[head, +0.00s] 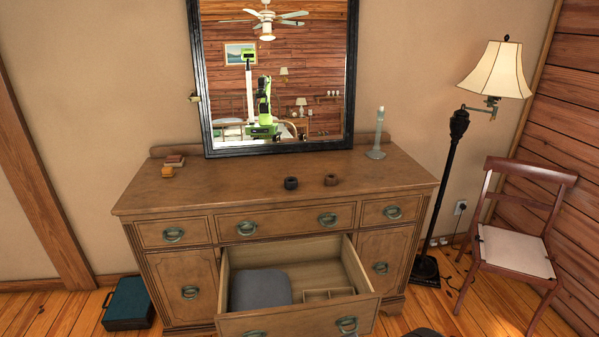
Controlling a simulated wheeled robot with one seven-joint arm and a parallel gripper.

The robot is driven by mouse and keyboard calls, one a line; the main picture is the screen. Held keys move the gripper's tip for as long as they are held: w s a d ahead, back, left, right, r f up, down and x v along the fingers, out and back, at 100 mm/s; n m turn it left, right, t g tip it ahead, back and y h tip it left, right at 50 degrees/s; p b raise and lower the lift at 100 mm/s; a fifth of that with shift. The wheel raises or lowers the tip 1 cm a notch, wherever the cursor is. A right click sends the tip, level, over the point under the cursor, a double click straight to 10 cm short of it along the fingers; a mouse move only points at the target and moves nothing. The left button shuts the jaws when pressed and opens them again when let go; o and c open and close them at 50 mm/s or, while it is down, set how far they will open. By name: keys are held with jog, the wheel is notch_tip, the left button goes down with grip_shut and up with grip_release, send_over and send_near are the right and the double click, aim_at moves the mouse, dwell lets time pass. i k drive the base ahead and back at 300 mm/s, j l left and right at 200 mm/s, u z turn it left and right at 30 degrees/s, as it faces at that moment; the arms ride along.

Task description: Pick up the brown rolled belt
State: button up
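The brown rolled belt (331,180) is a small coil on the dresser top (235,187), right of centre and towards the front. A darker, nearly black coil (290,183) sits a short gap to its left. The two look apart. My gripper is not seen directly. The mirror (300,80) reflects my green and white body and arm, too small to make out the fingers.
A middle drawer (300,320) stands open below, with a folded grey cloth (261,289) and a small divided tray (328,294). Small blocks (174,161) lie left and a candlestick (376,150) stands right on the dresser. A floor lamp (457,135) and chair (515,252) stand right.

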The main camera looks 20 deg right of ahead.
aim_at(331, 178)
jog(key=i+l+u, duration=0.1)
jog(key=l+u, duration=0.3)
jog(key=l, duration=0.15)
jog(key=l+u, duration=0.4)
jog(key=l, duration=0.15)
jog(key=l+u, duration=0.4)
jog(key=l, duration=0.2)
jog(key=k+l+u, duration=0.15)
jog(key=l+u, duration=0.25)
jog(key=l, duration=0.15)
jog(key=k+l+u, duration=0.2)
jog(key=l+u, duration=0.65)
jog(key=l, duration=0.2)
jog(key=k+l+u, duration=0.1)
jog(key=l+u, duration=0.35)
jog(key=l, duration=0.15)
